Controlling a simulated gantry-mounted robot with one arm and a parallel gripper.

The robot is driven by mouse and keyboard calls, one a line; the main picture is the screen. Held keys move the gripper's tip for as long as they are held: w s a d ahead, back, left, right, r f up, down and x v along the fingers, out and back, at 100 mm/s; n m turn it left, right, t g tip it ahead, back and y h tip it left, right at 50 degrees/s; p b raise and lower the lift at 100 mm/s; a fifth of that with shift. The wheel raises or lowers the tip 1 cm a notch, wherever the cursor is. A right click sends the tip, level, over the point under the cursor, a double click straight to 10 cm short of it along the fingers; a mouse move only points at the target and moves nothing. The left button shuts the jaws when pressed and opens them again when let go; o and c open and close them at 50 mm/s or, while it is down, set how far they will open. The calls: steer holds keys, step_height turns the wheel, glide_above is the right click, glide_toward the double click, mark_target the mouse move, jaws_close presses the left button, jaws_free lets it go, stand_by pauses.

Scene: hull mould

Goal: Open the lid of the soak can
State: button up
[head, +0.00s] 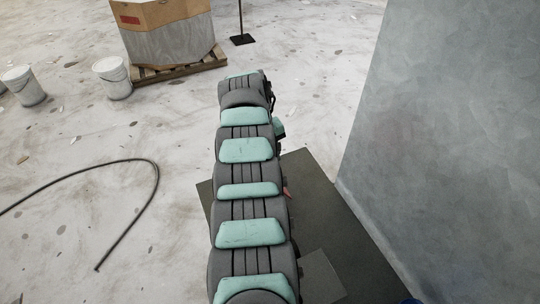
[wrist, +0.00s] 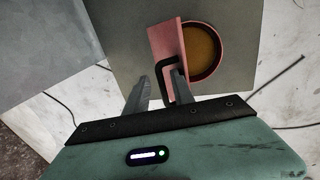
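The soak can (wrist: 219,67) is a red round can, seen from above in the wrist view with brown contents showing. Its lid (wrist: 163,40) is a red panel standing up at the can's left side, so the mouth is largely uncovered. A black bent handle (wrist: 164,75) is at the lid. My gripper (wrist: 161,82) has its fingers apart, with the handle between them, close to the right finger. I cannot tell whether they touch. In the head view my arm hides the gripper and most of the can; a small red bit (head: 287,193) shows beside the arm.
The can stands on a dark flat surface (wrist: 238,25). A large grey wall (head: 460,130) rises at the right of the head view. White buckets (head: 113,78), a crate on a pallet (head: 165,45) and a black hose (head: 125,161) are on the floor.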

steer(key=shift+a+r, duration=0.1)
steer(key=shift+r, duration=0.2)
step_height(320, 180, up, 10)
steer(key=a+p, duration=0.1)
steer(key=a, duration=0.1)
steer(key=shift+s, duration=0.3)
steer(key=shift+c, duration=0.2)
